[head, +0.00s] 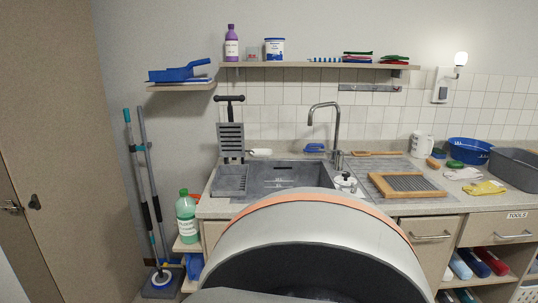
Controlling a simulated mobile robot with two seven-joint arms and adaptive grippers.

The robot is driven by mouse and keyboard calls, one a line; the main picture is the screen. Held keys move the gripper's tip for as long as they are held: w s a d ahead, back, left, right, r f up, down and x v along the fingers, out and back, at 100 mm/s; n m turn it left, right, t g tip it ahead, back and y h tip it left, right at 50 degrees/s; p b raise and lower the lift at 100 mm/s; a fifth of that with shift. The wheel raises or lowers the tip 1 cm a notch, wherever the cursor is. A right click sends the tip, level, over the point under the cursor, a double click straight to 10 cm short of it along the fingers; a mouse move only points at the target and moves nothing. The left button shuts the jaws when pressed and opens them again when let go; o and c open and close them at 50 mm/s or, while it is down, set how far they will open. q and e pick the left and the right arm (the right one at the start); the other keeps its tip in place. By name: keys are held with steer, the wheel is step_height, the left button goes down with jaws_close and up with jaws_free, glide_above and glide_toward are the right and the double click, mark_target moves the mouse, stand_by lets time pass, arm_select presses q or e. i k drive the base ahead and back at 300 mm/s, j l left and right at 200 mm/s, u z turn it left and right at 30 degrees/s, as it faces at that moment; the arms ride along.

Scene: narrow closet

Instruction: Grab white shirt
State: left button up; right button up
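I cannot make out a white shirt in the head view. A small white cloth-like item (462,174) lies on the counter at the right, beside a yellow one (485,188); I cannot tell whether it is a glove or a rag. Neither of my grippers shows in this view. The lower middle of the view is blocked, so the floor and cabinet fronts there are hidden.
A counter with a grey sink (285,180) runs along the back wall, with a washboard (408,185) and a blue basin (470,151) to the right. A shelf (310,65) hangs above. A green bottle (187,217) and mops (147,190) stand left. A door (60,130) is far left.

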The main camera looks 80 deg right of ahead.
mark_target(469, 173)
steer(key=z, duration=4)
